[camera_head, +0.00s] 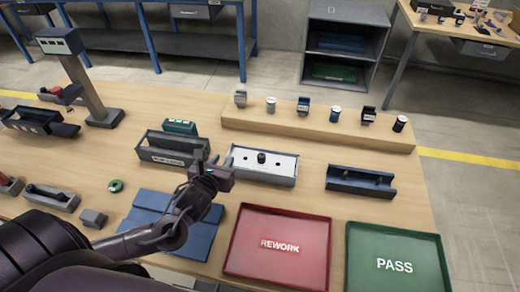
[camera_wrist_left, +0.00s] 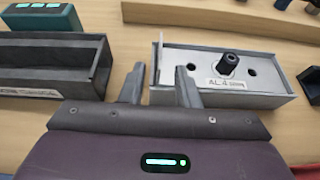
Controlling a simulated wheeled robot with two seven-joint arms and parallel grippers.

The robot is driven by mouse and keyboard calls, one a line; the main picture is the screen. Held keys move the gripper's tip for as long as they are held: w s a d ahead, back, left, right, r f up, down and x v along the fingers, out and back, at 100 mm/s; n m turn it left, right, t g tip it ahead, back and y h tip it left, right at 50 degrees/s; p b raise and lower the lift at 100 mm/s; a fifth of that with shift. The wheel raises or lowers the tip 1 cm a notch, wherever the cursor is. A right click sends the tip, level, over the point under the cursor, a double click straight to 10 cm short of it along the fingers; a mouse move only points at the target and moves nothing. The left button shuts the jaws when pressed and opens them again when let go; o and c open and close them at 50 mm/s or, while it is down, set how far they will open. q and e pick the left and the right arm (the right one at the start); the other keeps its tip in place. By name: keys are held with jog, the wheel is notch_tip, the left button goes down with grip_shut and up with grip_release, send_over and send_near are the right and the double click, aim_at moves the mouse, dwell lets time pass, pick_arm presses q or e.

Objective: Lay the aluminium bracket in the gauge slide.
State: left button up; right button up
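My left gripper (camera_head: 213,167) is above the table between a dark open trough (camera_head: 172,155) and a pale-topped fixture (camera_head: 264,168). I cannot pick out the aluminium bracket or tell for sure which holder is the gauge slide. My right gripper is not in view.
A red REWORK tray (camera_head: 238,262) and a green PASS tray (camera_head: 358,275) lie at the front right. A dark blue channel (camera_head: 360,183) lies behind them. A wooden ledge (camera_head: 290,125) carries several small parts. A blue mat (camera_head: 140,218) lies under my left arm.

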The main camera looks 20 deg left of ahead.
aim_at(230, 149)
pick_arm(q)
jog(key=shift+w+a+p, duration=0.2)
jog(key=shift+w+p, duration=0.35)
jog(key=shift+w, duration=0.6)
jog(key=p+x, duration=0.1)
jog(key=x, duration=0.1)
jog(key=shift+w+a, duration=0.1)
jog(key=shift+w, duration=0.3)
jog(key=shift+x, duration=0.8)
jog(key=shift+f, duration=0.15)
grip_shut()
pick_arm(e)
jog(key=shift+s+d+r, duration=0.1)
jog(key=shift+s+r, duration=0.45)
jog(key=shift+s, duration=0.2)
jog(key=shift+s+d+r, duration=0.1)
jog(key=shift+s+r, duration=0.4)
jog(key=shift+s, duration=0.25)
